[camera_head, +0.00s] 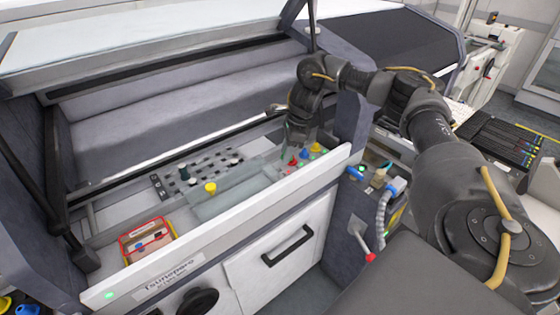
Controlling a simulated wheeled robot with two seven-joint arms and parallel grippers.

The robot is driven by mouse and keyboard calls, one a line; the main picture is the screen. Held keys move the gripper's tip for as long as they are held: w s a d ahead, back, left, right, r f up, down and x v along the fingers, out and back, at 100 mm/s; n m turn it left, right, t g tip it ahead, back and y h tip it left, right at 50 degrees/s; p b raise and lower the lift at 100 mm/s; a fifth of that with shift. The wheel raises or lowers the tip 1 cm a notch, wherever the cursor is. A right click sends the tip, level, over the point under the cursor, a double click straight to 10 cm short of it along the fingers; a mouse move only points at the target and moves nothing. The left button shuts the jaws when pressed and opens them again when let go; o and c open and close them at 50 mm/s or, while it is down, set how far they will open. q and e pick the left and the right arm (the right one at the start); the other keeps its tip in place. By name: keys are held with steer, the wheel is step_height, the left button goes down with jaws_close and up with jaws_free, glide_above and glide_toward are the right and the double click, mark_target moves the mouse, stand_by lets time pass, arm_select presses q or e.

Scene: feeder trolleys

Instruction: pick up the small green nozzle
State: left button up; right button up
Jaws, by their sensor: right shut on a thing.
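My right gripper (292,152) points down at the right end of the white machine's front ledge. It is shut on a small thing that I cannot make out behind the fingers. Small coloured nozzles stand close beside it, with a blue nozzle (304,153) and a yellow nozzle (316,147) just to its right. Tiny red and green spots show at their feet. I cannot tell which of these, if any, is the small green nozzle. My left gripper is not in view.
A dark perforated strip (172,187) lies on the ledge, with a lone yellow nozzle (210,187) in front of it. A red-rimmed tray (125,247) with small parts is at the left. The machine's dark side post (350,127) stands close right of the gripper.

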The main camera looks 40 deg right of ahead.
steer(key=s+r, duration=0.5)
steer(key=s, duration=0.5)
steer(key=shift+r, duration=0.15)
stand_by(0.5)
